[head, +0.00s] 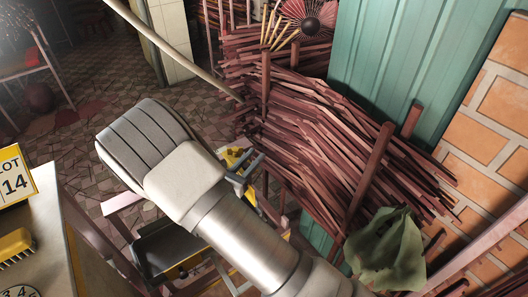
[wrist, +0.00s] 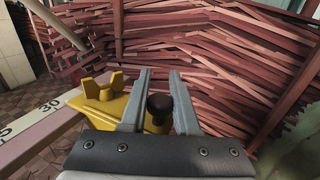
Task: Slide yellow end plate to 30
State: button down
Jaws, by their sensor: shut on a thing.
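The yellow end plate (wrist: 103,102) sits at the rail in the wrist view, with a winged yellow part on its top. A dark round knob (wrist: 160,106) stands beside it, between the fingers of my gripper (wrist: 160,92), which is shut on the knob. The pale scale rail (wrist: 40,127) runs to the lower left, and its printed 30 (wrist: 49,106) lies just left of the yellow plate. In the head view, yellow parts (head: 235,157) show by my gripper (head: 249,166). My arm hides much of the rail and plate there.
A large stack of reddish-brown sticks (head: 315,130) stands behind the gripper. A green cloth (head: 388,255) hangs at the lower right. A table (head: 62,235) with a LOT 14 sign (head: 15,178) is at the left. Tiled floor (head: 90,140) is open beyond.

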jog(key=shift+s+a, duration=0.45)
jog(key=shift+a, duration=0.2)
jog(key=c, duration=0.7)
grip_release()
jog(key=shift+d, duration=0.1)
jog(key=v, duration=1.7)
jog(key=shift+s+a, duration=0.15)
jog(key=shift+a, duration=0.05)
